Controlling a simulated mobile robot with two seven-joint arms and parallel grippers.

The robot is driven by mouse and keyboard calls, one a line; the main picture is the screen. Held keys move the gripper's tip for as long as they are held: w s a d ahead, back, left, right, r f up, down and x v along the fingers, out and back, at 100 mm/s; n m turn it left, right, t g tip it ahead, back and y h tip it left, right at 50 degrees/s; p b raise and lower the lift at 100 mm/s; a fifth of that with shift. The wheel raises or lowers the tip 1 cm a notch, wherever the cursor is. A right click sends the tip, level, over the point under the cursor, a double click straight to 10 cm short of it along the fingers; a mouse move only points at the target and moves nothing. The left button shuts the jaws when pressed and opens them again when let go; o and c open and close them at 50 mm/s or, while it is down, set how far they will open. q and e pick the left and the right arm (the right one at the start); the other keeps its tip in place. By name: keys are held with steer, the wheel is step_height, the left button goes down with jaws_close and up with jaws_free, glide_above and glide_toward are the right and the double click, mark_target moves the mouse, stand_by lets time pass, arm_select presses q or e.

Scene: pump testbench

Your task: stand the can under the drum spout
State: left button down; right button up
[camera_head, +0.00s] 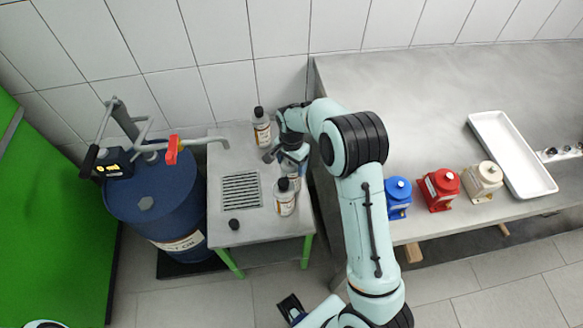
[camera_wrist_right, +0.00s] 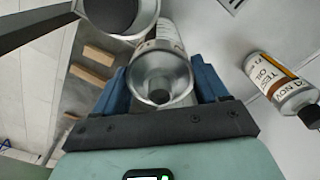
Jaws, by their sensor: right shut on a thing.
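My right gripper (camera_head: 291,156) reaches down over the right side of the small grey stand. In the right wrist view its blue fingers (camera_wrist_right: 162,85) are shut on a silvery metal thing (camera_wrist_right: 178,78), which I take for the can. Its shape is partly hidden, and a dark round knob or cap shows at its centre. A round metal rim with a dark inside (camera_wrist_right: 108,12) shows beside it; I cannot tell if it belongs to it. The drum spout (camera_head: 215,140) ends over the stand's back left, above and left of the grating (camera_head: 241,190).
Labelled bottles stand on the stand (camera_head: 222,150), one at the back (camera_head: 261,127) and one in front (camera_head: 285,198). The blue drum (camera_head: 160,205) is left. Blue, red and cream pumps and a white tray (camera_head: 545,185) occupy the right bench.

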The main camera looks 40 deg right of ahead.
steer(key=shift+f, duration=1.55)
steer(key=o, duration=1.6)
steer(key=shift+f, duration=0.1)
